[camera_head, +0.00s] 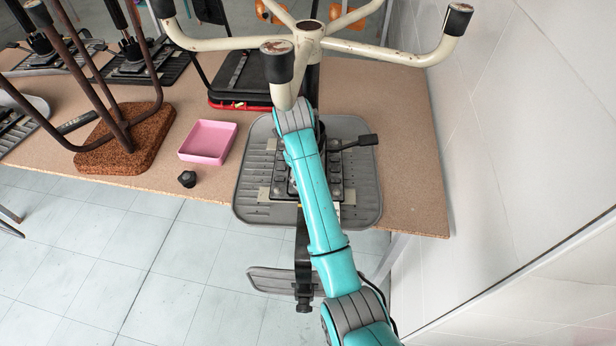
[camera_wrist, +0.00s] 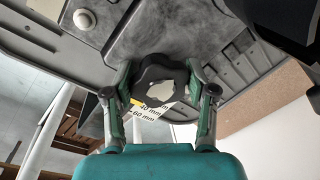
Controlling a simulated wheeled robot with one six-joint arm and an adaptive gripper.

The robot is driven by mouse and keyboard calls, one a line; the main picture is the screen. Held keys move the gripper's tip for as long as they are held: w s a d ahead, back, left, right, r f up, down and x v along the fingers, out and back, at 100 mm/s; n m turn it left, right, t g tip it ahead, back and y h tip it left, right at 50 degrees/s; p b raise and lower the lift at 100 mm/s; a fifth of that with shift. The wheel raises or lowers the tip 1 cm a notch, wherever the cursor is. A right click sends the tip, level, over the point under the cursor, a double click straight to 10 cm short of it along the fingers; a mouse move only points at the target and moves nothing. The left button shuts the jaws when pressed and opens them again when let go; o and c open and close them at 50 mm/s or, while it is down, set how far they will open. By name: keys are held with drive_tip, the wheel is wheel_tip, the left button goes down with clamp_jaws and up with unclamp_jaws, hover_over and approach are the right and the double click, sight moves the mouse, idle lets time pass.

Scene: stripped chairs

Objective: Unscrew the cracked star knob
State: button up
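In the wrist view a black star knob (camera_wrist: 155,72) sits at the underside of a dark chair mechanism, with a pale broken-looking patch on its face. My gripper (camera_wrist: 160,78) has one finger on each side of it, and both appear to touch its lobes. A scale strip marked in mm (camera_wrist: 150,108) shows beside the knob. In the head view my arm hides the gripper and this knob, over the upturned grey chair seat (camera_head: 255,180). Another dark star knob (camera_head: 187,179) lies loose on the table near its front edge.
A pink tray (camera_head: 208,142) stands on the brown table (camera_head: 400,150), left of the seat. The chair's backrest (camera_head: 268,280) hangs past the front edge. A cream star base (camera_head: 365,48) rises behind, and a tiled wall (camera_head: 510,130) closes the right side.

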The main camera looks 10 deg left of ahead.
drive_tip(key=shift+f, duration=0.1)
clamp_jaws()
drive_tip(key=n, duration=0.6)
drive_tip(key=shift+s+d+y, duration=0.1)
drive_tip(key=shift+y, duration=0.3)
drive_tip(key=n, duration=0.5)
drive_tip(key=shift+n+y, duration=0.4)
drive_tip(key=n, duration=0.6)
drive_tip(key=shift+y, duration=0.4)
drive_tip(key=n+g, duration=0.1)
drive_tip(key=n, duration=0.4)
drive_tip(key=shift+n+y, duration=0.3)
